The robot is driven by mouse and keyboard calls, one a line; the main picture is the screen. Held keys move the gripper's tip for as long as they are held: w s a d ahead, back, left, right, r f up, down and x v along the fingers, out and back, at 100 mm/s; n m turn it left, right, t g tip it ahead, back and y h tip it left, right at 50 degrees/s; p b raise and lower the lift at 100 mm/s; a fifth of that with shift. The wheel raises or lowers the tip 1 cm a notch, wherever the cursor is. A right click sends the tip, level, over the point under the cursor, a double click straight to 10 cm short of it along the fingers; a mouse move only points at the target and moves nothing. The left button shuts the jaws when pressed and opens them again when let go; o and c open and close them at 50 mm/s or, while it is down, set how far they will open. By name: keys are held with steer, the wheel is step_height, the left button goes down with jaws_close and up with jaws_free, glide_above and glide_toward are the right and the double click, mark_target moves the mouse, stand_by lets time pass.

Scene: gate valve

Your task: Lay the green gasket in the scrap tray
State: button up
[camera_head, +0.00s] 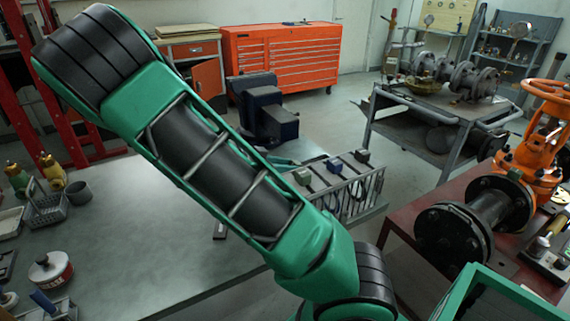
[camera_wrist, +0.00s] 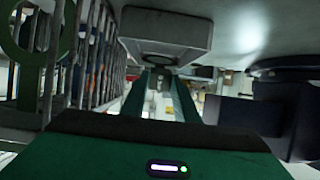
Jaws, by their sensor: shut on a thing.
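A green ring with a stem (camera_wrist: 22,28), which looks like a green gasket, shows at the upper left of the wrist view, beside the wire bars of a rack. My gripper (camera_wrist: 164,78) has its two green fingers in the middle of the wrist view. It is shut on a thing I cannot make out. A grey tray-like piece (camera_wrist: 190,30) shows past the fingertips, with a dark rounded shape at its near edge. I cannot tell whether they touch.
A dark vise (camera_head: 268,112) stands beyond my arm. The bench (camera_head: 150,235) is clear at its front middle. An orange valve with dark flanges (camera_head: 535,150) stands at the right.

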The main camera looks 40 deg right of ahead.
steer(key=o, duration=1.1)
steer(key=shift+o, duration=0.2)
steer(key=v, duration=1)
steer(key=shift+w+a, duration=0.15)
steer(key=shift+a, duration=0.2)
